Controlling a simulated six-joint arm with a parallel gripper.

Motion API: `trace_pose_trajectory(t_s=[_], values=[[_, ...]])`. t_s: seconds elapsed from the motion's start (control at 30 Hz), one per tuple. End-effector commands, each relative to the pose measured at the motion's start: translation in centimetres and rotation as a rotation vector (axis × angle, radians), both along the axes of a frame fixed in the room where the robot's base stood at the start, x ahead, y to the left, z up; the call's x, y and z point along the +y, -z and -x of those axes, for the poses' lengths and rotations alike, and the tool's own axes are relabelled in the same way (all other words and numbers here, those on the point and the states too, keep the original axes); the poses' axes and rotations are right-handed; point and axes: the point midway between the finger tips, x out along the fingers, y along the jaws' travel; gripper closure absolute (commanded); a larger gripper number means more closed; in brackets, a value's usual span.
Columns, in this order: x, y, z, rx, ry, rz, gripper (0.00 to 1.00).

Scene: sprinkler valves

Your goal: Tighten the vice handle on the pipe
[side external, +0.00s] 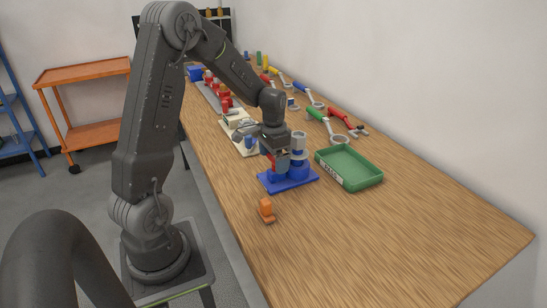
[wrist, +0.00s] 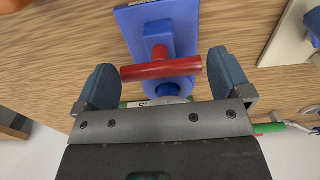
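The blue vice (side external: 287,180) stands on the table, with an upright grey pipe (side external: 299,143) at it. In the wrist view the vice (wrist: 166,35) shows its blue body and a red bar handle (wrist: 140,72) lying crosswise. My gripper (wrist: 162,60) is open, with one blue-padded finger beyond each end of the handle. A gap shows at both ends, and I cannot tell how far the fingers are above the handle. In the side view my gripper (side external: 271,158) is at the vice's left side and hides part of it. The pipe is mostly hidden in the wrist view.
A green tray (side external: 350,168) stands close to the right of the vice. A small orange block (side external: 266,210) lies in front. A cream-based fixture (side external: 240,130) is behind, and several wrenches (side external: 338,124) lie along the wall. The table's front right is clear.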

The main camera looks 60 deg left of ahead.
Motion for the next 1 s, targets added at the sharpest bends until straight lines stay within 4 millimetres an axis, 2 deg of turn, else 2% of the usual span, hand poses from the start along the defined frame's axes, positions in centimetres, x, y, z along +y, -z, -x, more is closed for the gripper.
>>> trace_pose_trajectory(t_s=[0.27,0.37,0.47,0.8,1.0], values=[[0.0,-0.1,0.0,0.0,0.0,0.0,0.0],[0.0,-0.7,0.0,-0.002,0.0,-0.002,0.0],[0.0,-2.1,-0.1,-0.004,0.0,-0.003,0.0],[0.1,-9.6,-0.1,-0.005,0.0,-0.003,0.0],[0.0,-12.7,0.0,-0.002,0.0,-0.002,0.0]])
